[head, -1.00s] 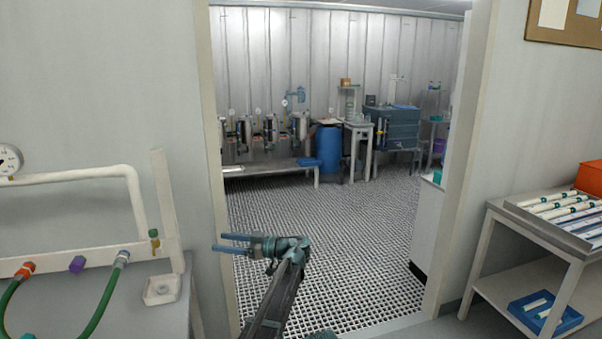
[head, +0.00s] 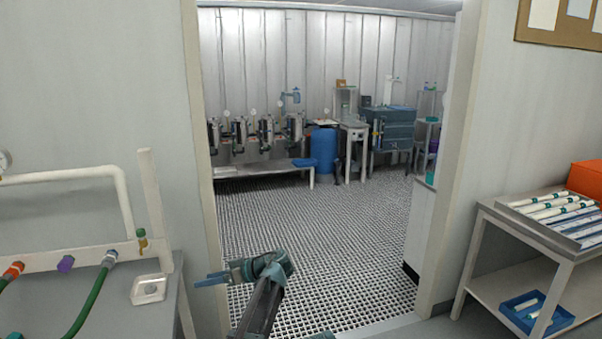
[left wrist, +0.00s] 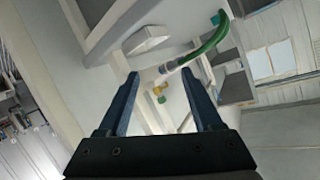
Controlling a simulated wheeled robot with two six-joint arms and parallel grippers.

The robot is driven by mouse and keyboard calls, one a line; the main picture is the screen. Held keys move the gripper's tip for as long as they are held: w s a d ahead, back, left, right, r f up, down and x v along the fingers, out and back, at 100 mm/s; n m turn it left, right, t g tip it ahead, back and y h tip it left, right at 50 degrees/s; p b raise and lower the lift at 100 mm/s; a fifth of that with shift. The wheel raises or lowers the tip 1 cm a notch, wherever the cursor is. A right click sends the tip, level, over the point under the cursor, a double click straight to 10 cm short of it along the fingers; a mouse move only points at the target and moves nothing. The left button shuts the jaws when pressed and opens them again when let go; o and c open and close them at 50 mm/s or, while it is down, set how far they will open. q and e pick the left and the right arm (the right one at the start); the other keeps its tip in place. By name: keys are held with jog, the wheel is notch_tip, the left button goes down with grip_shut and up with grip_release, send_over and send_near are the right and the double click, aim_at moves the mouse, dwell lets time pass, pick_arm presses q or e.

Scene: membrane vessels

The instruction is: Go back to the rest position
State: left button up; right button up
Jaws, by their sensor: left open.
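My left gripper (head: 212,280) is low in the middle of the head view, in front of the doorway, its fingers pointing left. In the left wrist view its two blue fingers (left wrist: 165,100) stand apart with nothing between them. Beyond the fingers, a green hose (left wrist: 208,44) and a yellow fitting (left wrist: 159,92) show at some distance, not touched. My right gripper is in neither view.
A bench (head: 178,300) with a white pipe, hose fittings and a small white dish (head: 149,289) stands at left. A rack table (head: 490,213) with white tubes (head: 550,205) stands at right. The doorway opens onto a clear grated floor (head: 330,225).

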pick_arm(q)
jog(key=s+d+f+m+g+h, duration=0.1)
jog(key=s+d+f+m+h, duration=0.1)
jog(key=s+f+m+h, duration=0.6)
jog(key=s+d+f+m+h, duration=0.1)
jog(key=s+d+f+h, duration=0.3)
jog(key=s, duration=0.7)
jog(key=s+d+r+m+g+p, duration=0.1)
jog(key=s+d+m+p, duration=0.2)
jog(key=s+d+m, duration=0.4)
jog(key=s+d, duration=0.3)
jog(key=d, duration=0.4)
jog(key=shift+s+r+p, duration=0.2)
jog(key=shift+r+p, duration=0.15)
jog(key=shift+p, duration=0.05)
jog(key=shift+d, duration=0.1)
